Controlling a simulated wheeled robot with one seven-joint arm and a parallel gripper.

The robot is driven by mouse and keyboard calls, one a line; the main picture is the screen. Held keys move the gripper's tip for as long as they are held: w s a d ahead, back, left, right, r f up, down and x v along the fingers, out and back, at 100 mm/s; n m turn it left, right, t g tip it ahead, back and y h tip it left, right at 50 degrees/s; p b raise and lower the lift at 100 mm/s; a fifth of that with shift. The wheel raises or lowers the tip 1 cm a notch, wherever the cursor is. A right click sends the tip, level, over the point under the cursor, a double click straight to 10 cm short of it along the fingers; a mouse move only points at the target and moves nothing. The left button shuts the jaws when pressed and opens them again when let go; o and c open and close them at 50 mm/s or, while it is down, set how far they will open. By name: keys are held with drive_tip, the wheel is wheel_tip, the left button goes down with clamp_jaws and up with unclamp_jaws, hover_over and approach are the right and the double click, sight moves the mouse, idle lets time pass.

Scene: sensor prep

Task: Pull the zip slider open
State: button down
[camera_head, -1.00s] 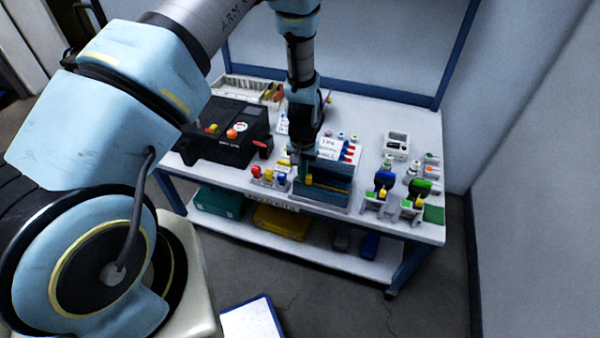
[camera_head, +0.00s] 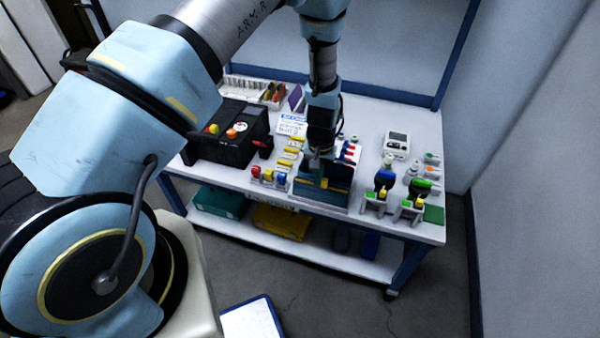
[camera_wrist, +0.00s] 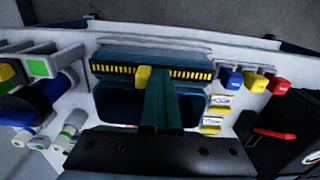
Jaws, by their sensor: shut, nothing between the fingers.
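The zip block (camera_head: 322,197) is a dark blue box at the front edge of the white table. In the wrist view the zip (camera_wrist: 195,73) is a row of yellow teeth along the block (camera_wrist: 150,54), with a yellow slider (camera_wrist: 143,77) a little left of its middle. Teeth show on both sides of the slider. My gripper (camera_wrist: 160,98) is shut and empty. Its green fingers reach up to the zip, just right of the slider in the wrist view and partly over its edge. I cannot tell whether they touch. My gripper (camera_head: 316,165) hides part of the block in the head view.
A black box (camera_head: 226,135) with knobs stands left of the block, and red, yellow and blue pegs (camera_head: 268,177) stand between. Bottles in holders (camera_head: 384,182) stand to the right. A white meter (camera_head: 397,143) lies behind them.

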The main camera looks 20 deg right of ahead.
sight(332, 188)
drive_tip(key=shift+s+d, duration=1.8)
drive_tip(key=shift+d, duration=0.1)
drive_tip(key=shift+w+a, duration=0.15)
drive_tip(key=shift+w+a, duration=0.15)
drive_tip(key=shift+w, duration=0.05)
wheel_tip(332, 188, up, 7)
drive_tip(key=p, duration=0.4)
